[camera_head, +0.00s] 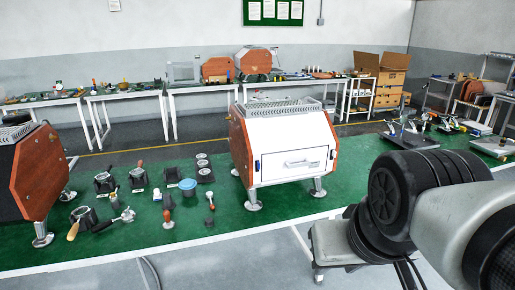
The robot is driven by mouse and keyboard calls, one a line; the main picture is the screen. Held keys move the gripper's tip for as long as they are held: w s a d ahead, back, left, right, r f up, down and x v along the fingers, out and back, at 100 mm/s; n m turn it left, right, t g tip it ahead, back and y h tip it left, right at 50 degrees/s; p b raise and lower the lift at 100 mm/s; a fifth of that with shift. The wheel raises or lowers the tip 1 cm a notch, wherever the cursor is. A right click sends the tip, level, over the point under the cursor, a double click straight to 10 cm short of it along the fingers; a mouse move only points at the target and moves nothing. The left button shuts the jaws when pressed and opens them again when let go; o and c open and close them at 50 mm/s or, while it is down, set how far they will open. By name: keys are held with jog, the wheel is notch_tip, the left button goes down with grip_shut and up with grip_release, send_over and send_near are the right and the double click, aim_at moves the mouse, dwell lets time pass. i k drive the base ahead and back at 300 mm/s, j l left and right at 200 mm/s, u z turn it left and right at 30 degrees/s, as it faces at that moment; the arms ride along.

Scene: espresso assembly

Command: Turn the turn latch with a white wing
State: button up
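A white espresso machine (289,138) with reddish-brown side panels stands on the green table. Its front has an outlined panel with a pale handle (301,163). A small dark fitting (257,165) sits at the left edge of that panel, and another small mark (333,154) sits at its right edge. They are too small to tell whether either is the turn latch, and I cannot make out a white wing. My arm fills the lower right of the view, to the right of the machine. My gripper is not in view.
The green table (120,247) carries a second machine (40,172) at the left. Between the machines lie several portafilters (84,219), a blue-lidded cup (188,187) and a tamper (168,212). Tools lie at the right. Free tabletop shows in front of the white machine.

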aim_at(333, 152)
jog(key=i+l+u, duration=0.2)
jog(key=i+l, duration=0.15)
jog(key=l, duration=0.25)
jog(key=i+l+u, duration=0.1)
jog(key=l, duration=0.25)
jog(key=i+l+u, duration=0.1)
jog(key=i+l, duration=0.1)
jog(key=l, duration=0.1)
